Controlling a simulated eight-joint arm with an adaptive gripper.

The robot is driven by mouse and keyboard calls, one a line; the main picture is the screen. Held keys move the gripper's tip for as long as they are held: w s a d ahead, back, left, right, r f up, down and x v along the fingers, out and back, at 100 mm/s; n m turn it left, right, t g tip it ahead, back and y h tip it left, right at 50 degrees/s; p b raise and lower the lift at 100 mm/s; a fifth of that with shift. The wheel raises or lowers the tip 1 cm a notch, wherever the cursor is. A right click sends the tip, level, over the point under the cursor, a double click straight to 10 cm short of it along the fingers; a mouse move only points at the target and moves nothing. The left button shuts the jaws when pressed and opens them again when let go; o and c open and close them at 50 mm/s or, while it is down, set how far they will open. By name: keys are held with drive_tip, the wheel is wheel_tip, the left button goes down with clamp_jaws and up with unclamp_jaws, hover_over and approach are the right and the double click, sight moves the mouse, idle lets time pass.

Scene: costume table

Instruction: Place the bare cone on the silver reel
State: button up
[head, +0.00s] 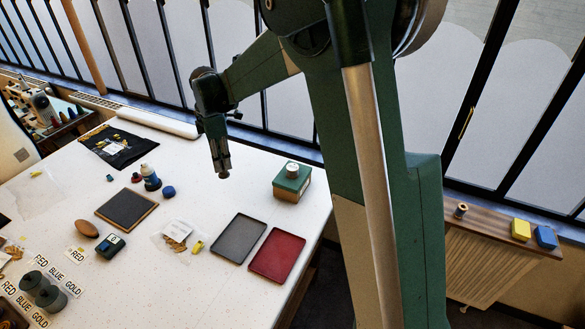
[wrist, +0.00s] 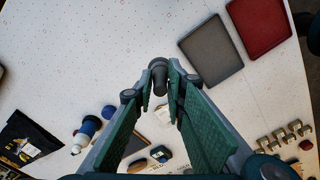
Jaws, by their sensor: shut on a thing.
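My gripper (head: 223,172) is shut on a small dark grey-brown piece, apparently the bare cone (wrist: 158,74), which points away from the wrist between the fingertips (wrist: 161,88). It hangs above the white table, left of the green box, and seems clear of the tabletop. A short silver round piece, probably the silver reel (head: 292,169), sits on top of the green box (head: 290,187) to the right of my gripper. The reel and box do not show clearly in the wrist view. The cone's exact shape is partly hidden by the fingers.
A grey tray (head: 239,239) and a red tray (head: 277,254) lie at the table's right side. Table (head: 205,215) below my gripper is mostly clear.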

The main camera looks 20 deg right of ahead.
drive_tip(key=w+d+r, duration=0.2)
drive_tip(key=d+r, duration=0.1)
drive_tip(key=d, duration=1.2)
drive_tip(key=r+m, duration=0.1)
drive_tip(key=r, duration=0.1)
hover_over(293, 167)
drive_tip(key=shift+f, duration=0.15)
drive_tip(key=shift+f, duration=2.85)
drive_tip(key=shift+w, duration=0.1)
drive_tip(key=shift+f+p, duration=0.3)
drive_tip(key=shift+f, duration=1.75)
drive_tip(key=shift+f, duration=0.15)
drive_tip(key=o, duration=0.7)
drive_tip(key=shift+c, duration=0.2)
